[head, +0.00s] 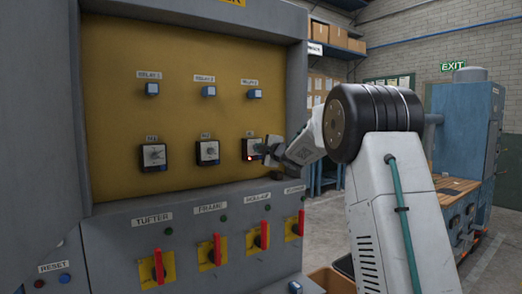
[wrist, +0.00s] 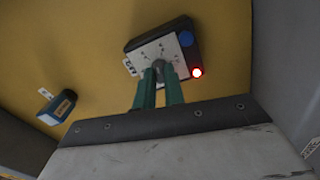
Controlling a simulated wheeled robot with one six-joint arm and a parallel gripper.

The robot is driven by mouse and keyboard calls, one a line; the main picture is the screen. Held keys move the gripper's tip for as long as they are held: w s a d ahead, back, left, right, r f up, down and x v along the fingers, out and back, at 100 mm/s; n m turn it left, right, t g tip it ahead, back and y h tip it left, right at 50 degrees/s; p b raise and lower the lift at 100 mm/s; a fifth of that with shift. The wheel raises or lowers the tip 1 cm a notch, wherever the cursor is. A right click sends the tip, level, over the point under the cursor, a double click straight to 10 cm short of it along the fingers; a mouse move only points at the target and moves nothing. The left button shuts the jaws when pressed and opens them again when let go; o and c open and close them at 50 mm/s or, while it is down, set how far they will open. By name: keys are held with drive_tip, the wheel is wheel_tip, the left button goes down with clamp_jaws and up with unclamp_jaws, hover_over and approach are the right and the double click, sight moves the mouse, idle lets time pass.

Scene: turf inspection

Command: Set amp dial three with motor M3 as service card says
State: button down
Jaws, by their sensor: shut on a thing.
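Three dial units sit in a row on the yellow panel (head: 110,105). The left one (head: 153,157) is labelled M1 and the middle one (head: 207,152) stands beside it. The right dial unit, amp dial three (head: 247,147), is partly hidden by my gripper (head: 265,150). In the wrist view, amp dial three (wrist: 141,47) has a white marked face, a blue button and a lit red lamp (wrist: 196,72). My gripper's green fingers (wrist: 160,80) are shut on its grey knob (wrist: 158,66). The scale marks are too small to read. I see no service card clearly.
Three blue relay units, such as the left one (head: 152,88), sit above the dials. Red switch handles, such as the tufter one (head: 158,265), stick out below. A blue machine (head: 465,125) stands at the right on open floor.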

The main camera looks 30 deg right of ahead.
drive_tip(key=shift+f+m, duration=0.1)
drive_tip(key=shift+m, duration=1.6)
drive_tip(key=c, duration=1.5)
unclamp_jaws()
drive_tip(key=s, duration=0.7)
drive_tip(key=shift+s+d, duration=0.15)
drive_tip(key=shift+s, duration=0.25)
